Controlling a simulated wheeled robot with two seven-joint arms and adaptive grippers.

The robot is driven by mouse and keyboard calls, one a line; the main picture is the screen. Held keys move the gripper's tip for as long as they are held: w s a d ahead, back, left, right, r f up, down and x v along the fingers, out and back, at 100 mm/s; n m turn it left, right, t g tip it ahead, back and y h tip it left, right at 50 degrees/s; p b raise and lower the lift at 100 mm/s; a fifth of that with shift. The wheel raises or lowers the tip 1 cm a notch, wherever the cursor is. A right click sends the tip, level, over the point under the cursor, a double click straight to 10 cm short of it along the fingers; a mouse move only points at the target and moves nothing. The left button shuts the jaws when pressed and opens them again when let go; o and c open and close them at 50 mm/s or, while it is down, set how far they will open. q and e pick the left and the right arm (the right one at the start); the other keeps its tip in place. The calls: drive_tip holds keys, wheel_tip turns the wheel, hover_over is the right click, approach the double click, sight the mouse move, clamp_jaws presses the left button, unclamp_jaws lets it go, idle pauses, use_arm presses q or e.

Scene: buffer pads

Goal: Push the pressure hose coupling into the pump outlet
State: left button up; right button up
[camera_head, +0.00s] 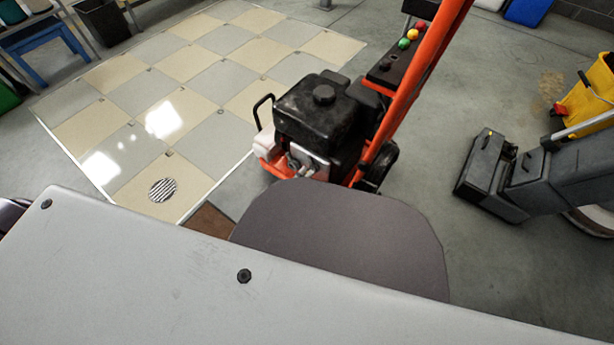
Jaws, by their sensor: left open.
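The pressure washer (316,115) stands on the floor at the centre, with a black engine top and an orange frame. A silver pump part (302,160) shows low on its front side. The pump outlet is too small to tell apart there. I cannot make out the pressure hose coupling. Only a dark sliver at the left edge appears to be my left gripper (12,212). It is open, far left of the washer and apart from it; its fingertips are mostly out of frame. My right gripper is not in view.
A pale tiled wash area (200,80) with a floor drain (162,190) lies left of the washer. A dark grey machine (490,180) and a yellow bucket (592,85) stand at right. Floor between washer and grey machine is clear.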

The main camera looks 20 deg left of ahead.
use_arm(q)
drive_tip(key=v, duration=1)
drive_tip(key=shift+s+a, duration=0.15)
drive_tip(key=shift+s, duration=0.25)
drive_tip(key=shift+r, duration=0.15)
idle(0.4)
